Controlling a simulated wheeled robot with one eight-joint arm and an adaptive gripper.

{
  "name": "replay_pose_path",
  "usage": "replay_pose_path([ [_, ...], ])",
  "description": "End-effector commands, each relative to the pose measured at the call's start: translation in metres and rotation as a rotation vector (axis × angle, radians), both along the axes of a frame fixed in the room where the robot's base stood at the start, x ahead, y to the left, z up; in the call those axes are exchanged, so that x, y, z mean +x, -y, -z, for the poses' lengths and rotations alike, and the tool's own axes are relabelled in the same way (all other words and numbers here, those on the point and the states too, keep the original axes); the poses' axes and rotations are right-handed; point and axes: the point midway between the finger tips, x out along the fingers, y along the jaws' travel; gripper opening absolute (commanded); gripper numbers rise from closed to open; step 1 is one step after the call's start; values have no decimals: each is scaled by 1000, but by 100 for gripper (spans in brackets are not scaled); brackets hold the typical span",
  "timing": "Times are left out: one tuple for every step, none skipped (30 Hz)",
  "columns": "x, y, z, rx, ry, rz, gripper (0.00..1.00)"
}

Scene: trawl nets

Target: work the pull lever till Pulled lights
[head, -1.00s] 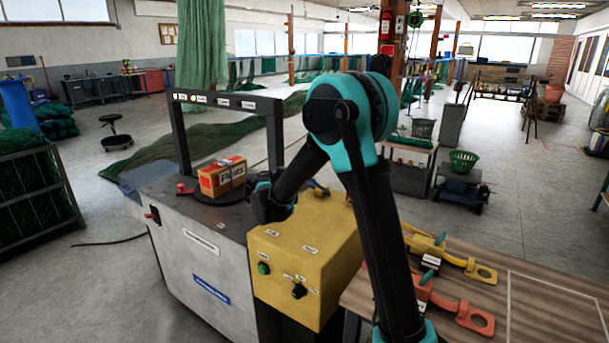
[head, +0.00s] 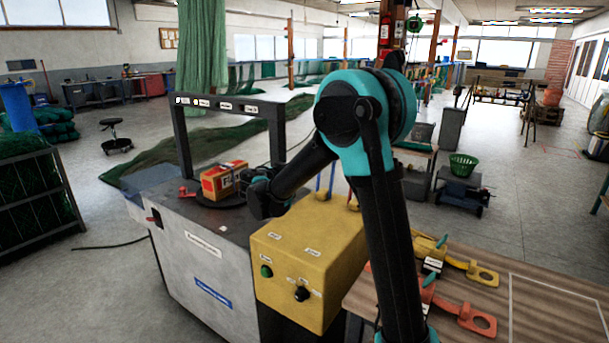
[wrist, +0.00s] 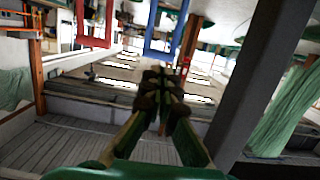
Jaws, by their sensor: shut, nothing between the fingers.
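My gripper (head: 262,196) is beside the orange-and-white box (head: 222,182) on the grey machine top, mostly hidden by its own dark wrist. In the wrist view my gripper's fingers (wrist: 160,85) are together and empty. A red loop-shaped handle (wrist: 93,40) and a blue one (wrist: 165,52) show beyond the fingertips, apart from them. Blue upright rods (head: 332,178) stand behind the yellow control box (head: 311,260). I cannot tell which part is the pull lever. Small lamps and labels (head: 203,103) sit on the dark overhead frame; their words are unreadable.
The yellow box has a green button (head: 266,271) and a black knob (head: 302,294). A wooden bench (head: 455,270) at right holds orange and yellow handled tools. The dark frame's post (wrist: 255,75) rises close to my gripper. A green net (head: 203,45) hangs behind.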

Motion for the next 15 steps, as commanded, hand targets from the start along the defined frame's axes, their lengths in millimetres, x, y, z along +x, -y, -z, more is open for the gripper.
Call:
replay_pose_path([
  [-9,-8,0,0,0,-4,0],
  [-14,-11,0,0,0,-3,0],
  [-19,-16,0,0,0,-4,0],
  [-24,-18,0,0,0,-3,0],
  [-28,-21,0,-1,0,-2,0],
  [-32,-24,0,0,1,-3,0],
  [-35,-27,0,0,1,-3,0],
  [-38,-28,0,0,1,-2,0],
  [-41,-31,0,0,1,-1,0],
  [-43,-32,1,0,1,-1,0],
  [-45,-34,1,0,1,-2,0],
  [-47,-35,1,0,1,-1,0],
  [-48,-35,0,0,1,-1,0],
  [-48,-35,1,0,1,0,0],
  [-49,-36,1,0,1,0,0],
])
